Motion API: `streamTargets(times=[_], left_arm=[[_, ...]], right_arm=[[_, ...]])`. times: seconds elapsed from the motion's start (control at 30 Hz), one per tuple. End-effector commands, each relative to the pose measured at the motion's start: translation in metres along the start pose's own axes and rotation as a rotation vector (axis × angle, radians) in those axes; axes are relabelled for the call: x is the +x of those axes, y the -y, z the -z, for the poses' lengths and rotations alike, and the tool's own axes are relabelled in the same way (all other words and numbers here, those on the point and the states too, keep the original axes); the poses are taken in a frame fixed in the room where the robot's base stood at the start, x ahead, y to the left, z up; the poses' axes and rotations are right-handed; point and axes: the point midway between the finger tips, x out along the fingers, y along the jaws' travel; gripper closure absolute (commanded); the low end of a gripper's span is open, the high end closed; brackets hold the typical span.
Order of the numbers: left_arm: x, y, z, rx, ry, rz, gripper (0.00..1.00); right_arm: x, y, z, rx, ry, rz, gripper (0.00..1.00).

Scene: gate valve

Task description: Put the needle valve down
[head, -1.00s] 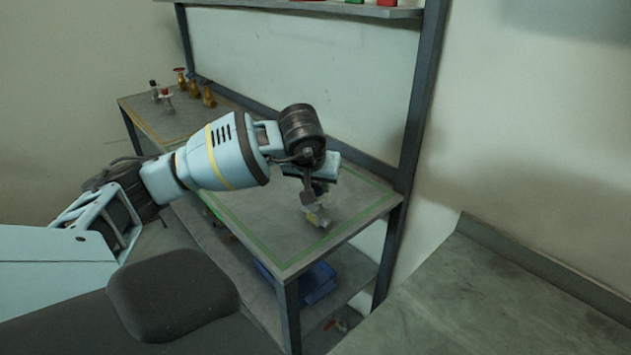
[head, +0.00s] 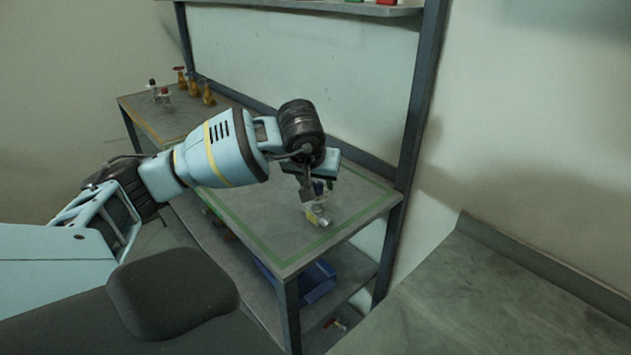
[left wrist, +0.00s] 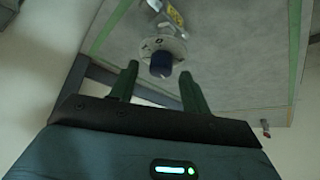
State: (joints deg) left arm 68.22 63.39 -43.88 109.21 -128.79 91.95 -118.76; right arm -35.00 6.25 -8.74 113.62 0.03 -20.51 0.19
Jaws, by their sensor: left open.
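The needle valve (head: 319,217) is a small metal piece with a yellow patch. It is at the green-outlined part of the workbench (head: 257,237), below my left gripper (head: 308,194). In the left wrist view the valve shows a dark blue knob (left wrist: 161,64), a pale round disc marked with characters, and a silver body (left wrist: 173,14) with a yellow tag. My left gripper (left wrist: 158,74) is open, with the knob near and between its fingertips, apparently not gripped. The gripper partly hides the valve in the head view. My right gripper is not in view.
Several brass and metal valves (head: 184,83) stand at the bench's far left end. A blue bin (head: 316,281) sits on the shelf below. A dark upright post (head: 421,110) rises behind the bench's right side. A grey counter (head: 500,290) is at the right.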

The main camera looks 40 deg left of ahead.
Motion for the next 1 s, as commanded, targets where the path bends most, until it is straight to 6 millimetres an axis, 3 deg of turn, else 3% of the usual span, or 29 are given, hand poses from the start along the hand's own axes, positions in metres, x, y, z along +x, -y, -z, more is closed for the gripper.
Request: streamTargets(times=[0.5, 0.7, 1.0], left_arm=[[-0.095, 0.000, 0.001, 0.000, -0.003, -0.001, 0.53], [-0.111, 0.000, 0.000, 0.001, 0.000, 0.000, 0.53], [-0.113, 0.000, 0.000, 0.001, 0.001, 0.002, 0.53]], right_arm=[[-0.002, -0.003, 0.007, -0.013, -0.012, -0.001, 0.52], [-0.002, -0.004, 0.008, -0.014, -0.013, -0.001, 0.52], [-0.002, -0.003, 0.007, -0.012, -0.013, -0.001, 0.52]])
